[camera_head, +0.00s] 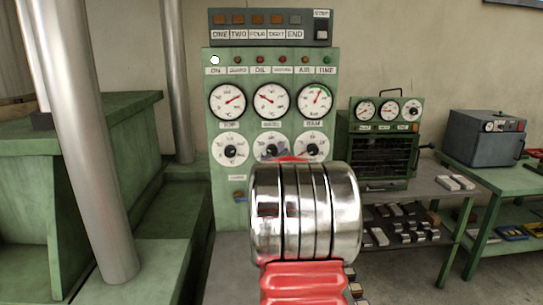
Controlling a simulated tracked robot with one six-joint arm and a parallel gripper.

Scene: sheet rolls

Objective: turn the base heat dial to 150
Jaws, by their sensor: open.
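A green control panel (221,178) stands ahead with a row of gauges above a row of dials. The left dial (230,150) and right dial (313,147) are white with black knobs. My chrome and red arm hides the panel below.
A button box (270,28) tops the panel. Steel columns (178,80) and a green machine (80,150) stand left. A small green oven (384,150) sits on a bench right of the panel, with a grey box (487,138) on a green table farther right.

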